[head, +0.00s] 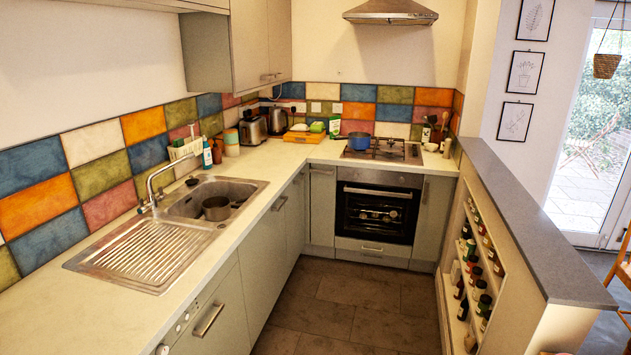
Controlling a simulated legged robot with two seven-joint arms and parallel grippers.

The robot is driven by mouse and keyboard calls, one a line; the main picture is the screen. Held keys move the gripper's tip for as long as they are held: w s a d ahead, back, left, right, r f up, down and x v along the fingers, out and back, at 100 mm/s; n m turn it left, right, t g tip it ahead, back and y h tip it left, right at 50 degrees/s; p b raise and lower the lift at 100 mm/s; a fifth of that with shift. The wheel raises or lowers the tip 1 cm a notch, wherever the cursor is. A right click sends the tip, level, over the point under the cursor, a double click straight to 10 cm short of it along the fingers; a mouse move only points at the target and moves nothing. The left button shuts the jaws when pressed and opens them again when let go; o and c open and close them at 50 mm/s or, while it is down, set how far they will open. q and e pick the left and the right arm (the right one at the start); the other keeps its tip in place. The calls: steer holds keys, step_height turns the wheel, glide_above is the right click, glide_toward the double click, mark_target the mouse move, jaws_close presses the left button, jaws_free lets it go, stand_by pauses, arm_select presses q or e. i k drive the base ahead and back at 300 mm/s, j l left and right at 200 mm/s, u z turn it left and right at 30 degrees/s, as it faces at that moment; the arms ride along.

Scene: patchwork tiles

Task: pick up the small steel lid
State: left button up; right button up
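I cannot make out a small steel lid for sure anywhere in the head view. A grey metal pot (215,208) sits in the basin of the steel sink (160,229). A small dark round item (191,182) lies at the back rim of the sink, too small to tell what it is. A blue pot (359,141) stands on the hob (386,151), and I cannot tell whether it has a lid. Neither of my grippers is in view.
The pale counter (252,163) runs along the left wall to the hob. A toaster (252,130), a kettle (277,121) and a yellow board (304,137) stand in the back corner. A half wall (530,225) with bottle shelves bounds the right. The tiled floor (350,310) between is clear.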

mark_target(392, 148)
steer(key=i+l+z, duration=0.2)
steer(key=i, duration=0.6)
steer(key=i+j+z, duration=0.15)
steer(key=i, duration=0.6)
steer(key=i+j+z, duration=0.2)
steer(key=i, duration=0.55)
